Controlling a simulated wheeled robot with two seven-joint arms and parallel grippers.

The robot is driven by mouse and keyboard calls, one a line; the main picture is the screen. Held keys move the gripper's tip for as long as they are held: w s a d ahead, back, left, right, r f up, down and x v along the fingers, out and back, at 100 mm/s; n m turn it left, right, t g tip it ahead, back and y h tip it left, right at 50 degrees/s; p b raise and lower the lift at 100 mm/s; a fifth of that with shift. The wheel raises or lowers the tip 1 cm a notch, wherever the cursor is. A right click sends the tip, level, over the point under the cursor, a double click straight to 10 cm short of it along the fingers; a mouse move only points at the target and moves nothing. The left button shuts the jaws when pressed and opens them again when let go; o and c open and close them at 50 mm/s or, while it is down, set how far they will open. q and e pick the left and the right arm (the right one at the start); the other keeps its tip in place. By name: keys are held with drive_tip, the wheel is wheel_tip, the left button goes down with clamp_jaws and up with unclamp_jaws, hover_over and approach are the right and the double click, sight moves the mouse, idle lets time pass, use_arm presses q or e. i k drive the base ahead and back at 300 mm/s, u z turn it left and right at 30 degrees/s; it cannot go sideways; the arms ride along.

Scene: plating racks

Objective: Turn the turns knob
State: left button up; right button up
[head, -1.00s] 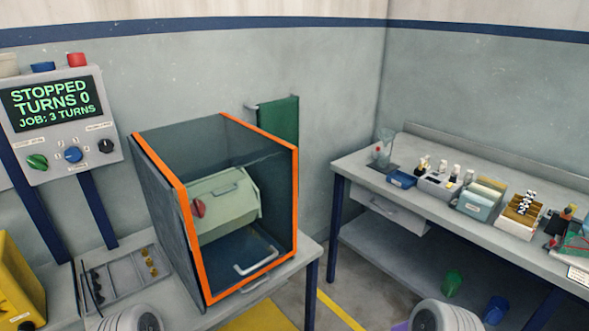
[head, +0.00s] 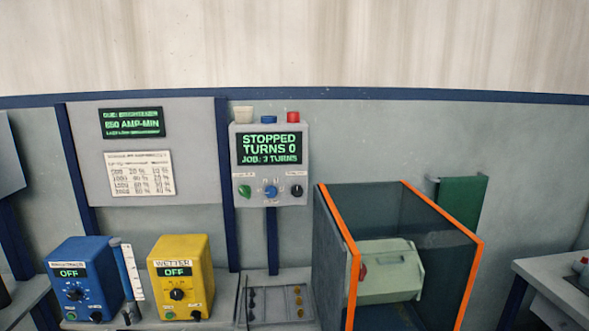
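A grey control box (head: 238,160) hangs on the wall posts at the centre. Its screen (head: 269,148) reads STOPPED, TURNS 0, JOB: 3 TURNS. Neither of my grippers is in view.
An orange-edged clear enclosure (head: 464,285) with a pale green barrel (head: 392,275) stands right of the box. A blue unit (head: 88,280) and a yellow unit (head: 181,282), both OFF, stand left. A tray (head: 275,310) lies below the box.

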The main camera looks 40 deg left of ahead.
sight(271, 191)
drive_tip(key=u, duration=1.45)
